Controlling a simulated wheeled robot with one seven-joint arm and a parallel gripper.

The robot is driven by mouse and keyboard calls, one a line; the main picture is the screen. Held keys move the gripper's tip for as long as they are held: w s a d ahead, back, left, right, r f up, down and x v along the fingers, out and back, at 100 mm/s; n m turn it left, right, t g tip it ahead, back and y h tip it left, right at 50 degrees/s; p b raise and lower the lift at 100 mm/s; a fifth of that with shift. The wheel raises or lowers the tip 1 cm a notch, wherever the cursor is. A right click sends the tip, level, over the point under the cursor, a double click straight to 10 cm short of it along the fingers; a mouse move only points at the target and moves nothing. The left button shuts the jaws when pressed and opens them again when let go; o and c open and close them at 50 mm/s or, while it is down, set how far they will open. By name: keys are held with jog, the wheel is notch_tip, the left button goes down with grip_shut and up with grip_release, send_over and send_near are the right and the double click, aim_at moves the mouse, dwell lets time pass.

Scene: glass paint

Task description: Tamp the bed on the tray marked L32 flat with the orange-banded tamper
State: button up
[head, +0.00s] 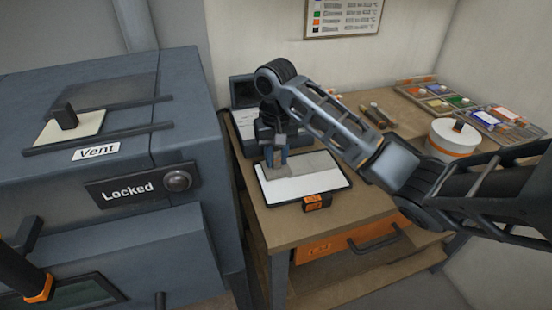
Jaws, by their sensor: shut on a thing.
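The tray (345,191) is dark-rimmed and lies on the wooden bench, with an orange label (317,202) at its front edge too small to read surely. Its bed (300,186) is white in front and greyer at the back.
A grey kiln (135,165) marked Locked and Vent stands close on the left. A white orange-banded pot (453,138) stands right, by trays of coloured pigments (440,102). Short rods (378,114) lie behind my arm. An orange drawer (350,246) is below the bench top.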

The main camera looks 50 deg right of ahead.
jog(key=shift+r, duration=0.45)
jog(key=shift+d, duration=0.1)
jog(key=shift+s+d, duration=0.95)
jog(key=shift+d, duration=0.25)
jog(key=shift+s+d, duration=0.9)
jog(key=shift+d, duration=0.3)
jog(key=shift+f, duration=0.15)
jog(key=shift+f, duration=0.7)
jog(key=shift+f, duration=0.3)
jog(key=shift+r, duration=0.1)
